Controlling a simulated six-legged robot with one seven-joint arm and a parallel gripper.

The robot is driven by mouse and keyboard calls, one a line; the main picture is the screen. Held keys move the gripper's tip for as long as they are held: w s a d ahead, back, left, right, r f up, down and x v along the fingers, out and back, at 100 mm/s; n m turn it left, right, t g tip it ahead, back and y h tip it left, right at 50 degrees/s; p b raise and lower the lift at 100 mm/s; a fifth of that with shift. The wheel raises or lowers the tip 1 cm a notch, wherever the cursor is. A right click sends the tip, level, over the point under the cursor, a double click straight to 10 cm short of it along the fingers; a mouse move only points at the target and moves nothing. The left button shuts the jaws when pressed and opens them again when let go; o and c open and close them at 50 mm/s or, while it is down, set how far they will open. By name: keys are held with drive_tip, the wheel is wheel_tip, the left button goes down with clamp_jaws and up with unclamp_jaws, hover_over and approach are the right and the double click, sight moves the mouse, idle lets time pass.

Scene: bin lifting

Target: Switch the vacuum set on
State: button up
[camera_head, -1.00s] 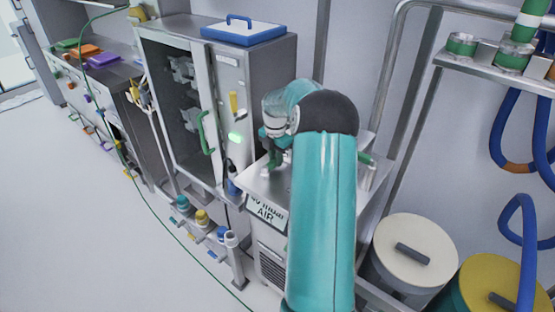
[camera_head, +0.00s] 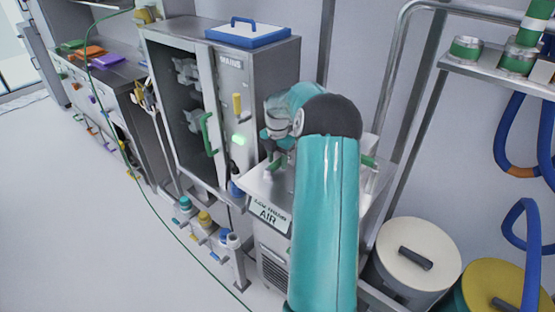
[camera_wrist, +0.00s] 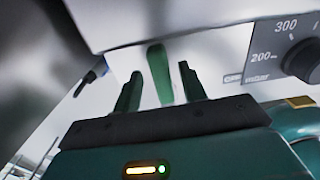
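A steel unit with a vent (camera_head: 274,272) and a sign ending in "AIR" (camera_head: 269,215) stands under my arm in the head view. The sign's upper line is hard to read. In the wrist view, a black dial (camera_wrist: 302,60) with the marks 300 and 200 is at the upper right. A green lever-like piece (camera_wrist: 158,75) hangs between the two dark green fingers of my gripper (camera_wrist: 159,68). The fingers are apart, with gaps on both sides of it. In the head view, my arm hides much of the unit's top, and my gripper (camera_head: 275,163) shows small there.
A steel cabinet (camera_head: 258,80) with a green handle (camera_head: 208,134) and lit green lamp stands left of the unit. Lidded drums (camera_head: 417,250) stand at the lower right under a shelf with blue hoses (camera_head: 502,120). A green cable crosses the open floor (camera_head: 90,230).

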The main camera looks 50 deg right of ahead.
sight(277, 161)
wheel_tip(277, 161, up, 14)
idle(0.6)
drive_tip(key=shift+f, duration=0.1)
